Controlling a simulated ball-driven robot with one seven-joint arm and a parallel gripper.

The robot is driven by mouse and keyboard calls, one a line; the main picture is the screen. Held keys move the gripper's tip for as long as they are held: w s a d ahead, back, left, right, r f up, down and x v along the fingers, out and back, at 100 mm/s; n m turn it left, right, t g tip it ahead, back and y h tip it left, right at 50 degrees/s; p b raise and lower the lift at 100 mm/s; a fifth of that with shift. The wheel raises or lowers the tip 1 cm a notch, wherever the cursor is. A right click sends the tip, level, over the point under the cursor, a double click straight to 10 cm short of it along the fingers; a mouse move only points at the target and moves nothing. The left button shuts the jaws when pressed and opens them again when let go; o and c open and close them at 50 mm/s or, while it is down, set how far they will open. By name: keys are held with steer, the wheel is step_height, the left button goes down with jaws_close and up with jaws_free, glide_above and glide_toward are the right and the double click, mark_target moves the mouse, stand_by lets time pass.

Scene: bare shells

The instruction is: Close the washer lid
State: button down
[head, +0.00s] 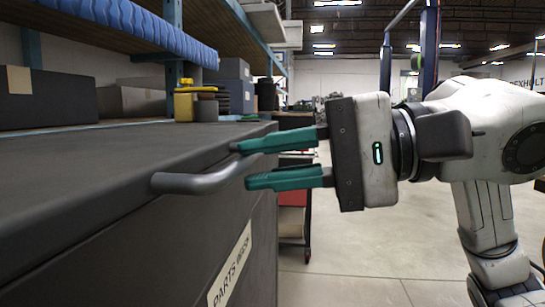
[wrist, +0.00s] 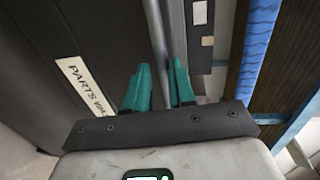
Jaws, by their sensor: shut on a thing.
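The washer (head: 245,225) is a large dark grey box on the left of the head view, with a white "PARTS WASH..." label (head: 230,265) on its front. Its dark lid (head: 90,165) lies about level on top; I see no clear gap under it. A grey bar handle (head: 195,183) sticks out at the lid's front edge. My gripper (head: 242,166) has teal fingers, one above and one below the handle, shut on it. In the wrist view the handle (wrist: 152,25) runs between the fingertips (wrist: 160,65). The far end of the handle is partly hidden by the upper finger.
A shelf with a blue padded edge (head: 130,22) hangs above the washer. Dark boxes (head: 50,97) and a yellow item (head: 184,103) stand behind the lid. A red cart (head: 292,205) is beyond the gripper.

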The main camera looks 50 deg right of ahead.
steer(key=c, duration=1.2)
jaws_free()
steer(key=shift+f, duration=0.8)
steer(key=shift+o, duration=0.4)
steer(key=shift+r, duration=0.1)
steer(key=shift+s, duration=0.1)
steer(key=p+v, duration=0.3)
steer(key=v, duration=0.7)
steer(key=shift+s+d+r, duration=0.2)
steer(key=shift+r, duration=0.2)
